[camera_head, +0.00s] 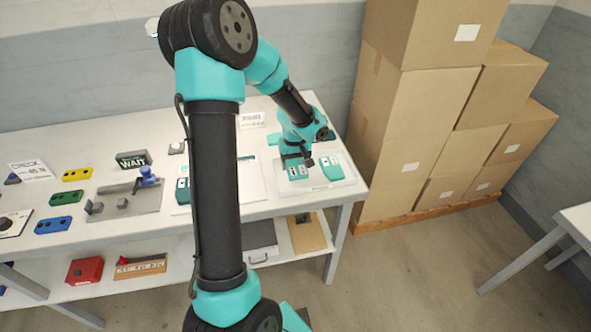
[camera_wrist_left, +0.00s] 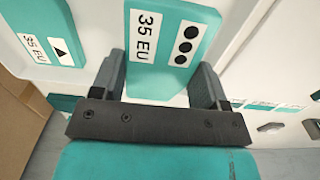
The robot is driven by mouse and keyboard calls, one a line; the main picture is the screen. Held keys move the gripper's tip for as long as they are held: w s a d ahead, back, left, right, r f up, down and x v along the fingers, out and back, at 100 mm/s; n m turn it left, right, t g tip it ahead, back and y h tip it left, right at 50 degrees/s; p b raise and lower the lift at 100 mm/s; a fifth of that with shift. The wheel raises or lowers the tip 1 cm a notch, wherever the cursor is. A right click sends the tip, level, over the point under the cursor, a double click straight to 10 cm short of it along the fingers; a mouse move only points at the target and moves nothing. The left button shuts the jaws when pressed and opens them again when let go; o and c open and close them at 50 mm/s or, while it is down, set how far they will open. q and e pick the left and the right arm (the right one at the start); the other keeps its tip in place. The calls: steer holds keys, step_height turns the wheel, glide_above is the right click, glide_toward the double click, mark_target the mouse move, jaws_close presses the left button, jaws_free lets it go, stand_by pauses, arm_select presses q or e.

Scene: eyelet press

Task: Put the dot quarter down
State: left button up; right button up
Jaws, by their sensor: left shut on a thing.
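The dot quarter (camera_head: 298,172) is a teal piece with white labels, at the right end of the white table. In the left wrist view the dot quarter (camera_wrist_left: 165,45) shows "35 EU" and three black dots. My left gripper (camera_head: 297,158) is shut on it, with one finger on each side. The quarter is over or on a pale board (camera_head: 316,184); I cannot tell whether it touches. A second teal quarter (camera_head: 331,168) lies beside it on the right; the left wrist view shows a triangle on this quarter (camera_wrist_left: 52,38). My right gripper is out of view.
Stacked cardboard boxes (camera_head: 405,140) stand close to the table's right end. My arm hides part of the table.

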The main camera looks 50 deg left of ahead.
mark_target(295, 164)
arm_select(q)
steer(key=shift+f, duration=1.75)
steer(key=shift+f, duration=0.2)
steer(key=o, duration=0.9)
steer(key=shift+r, duration=0.15)
step_height(295, 164, up, 12)
steer(key=shift+r, duration=0.1)
